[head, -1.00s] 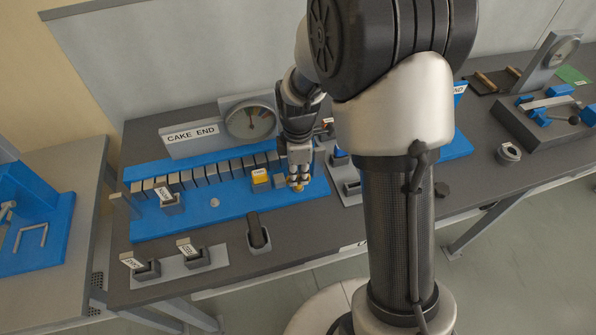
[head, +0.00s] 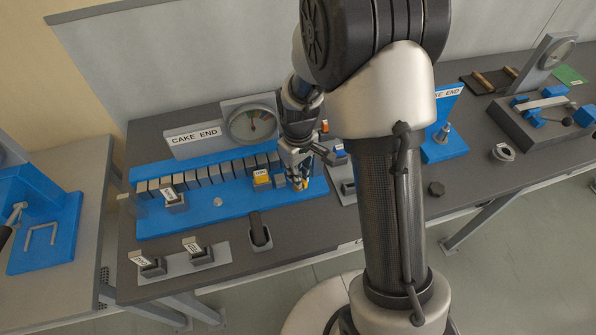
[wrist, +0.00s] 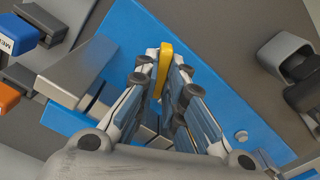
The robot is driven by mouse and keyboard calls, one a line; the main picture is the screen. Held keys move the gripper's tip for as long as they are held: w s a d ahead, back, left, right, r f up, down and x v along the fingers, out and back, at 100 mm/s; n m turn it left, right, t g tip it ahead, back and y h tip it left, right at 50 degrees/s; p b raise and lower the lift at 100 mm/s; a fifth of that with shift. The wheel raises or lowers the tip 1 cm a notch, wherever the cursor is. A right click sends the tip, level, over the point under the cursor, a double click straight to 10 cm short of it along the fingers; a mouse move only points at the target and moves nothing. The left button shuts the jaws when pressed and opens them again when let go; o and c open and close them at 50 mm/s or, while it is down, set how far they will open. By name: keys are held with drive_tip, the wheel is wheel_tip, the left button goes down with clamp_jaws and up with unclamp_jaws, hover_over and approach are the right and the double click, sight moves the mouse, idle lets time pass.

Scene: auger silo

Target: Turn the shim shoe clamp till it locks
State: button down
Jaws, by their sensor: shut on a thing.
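My gripper (head: 299,187) points down at the right end of a blue base (head: 235,205) on the bench. In the wrist view its two fingers (wrist: 164,90) are closed on a slim yellow bar, which I take for the shim shoe clamp's handle (wrist: 165,62). The clamp's yellow handle shows only in part between the fingertips in the head view. The fingers and palm hide what lies under the handle. I cannot tell from the picture whether the clamp is locked.
A row of grey blocks (head: 205,177) stands along the blue base, with a yellow block (head: 262,179) left of my gripper. A dial gauge (head: 251,125) and a "CAKE END" sign (head: 195,138) stand behind. A grey holder (head: 259,238) stands in front, with bare bench around it.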

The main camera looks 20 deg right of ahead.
drive_tip(key=m+p, duration=0.1)
drive_tip(key=m, duration=0.4)
drive_tip(key=shift+m, duration=0.3)
idle(0.4)
drive_tip(key=c, duration=1.7)
unclamp_jaws()
drive_tip(key=shift+r, duration=6)
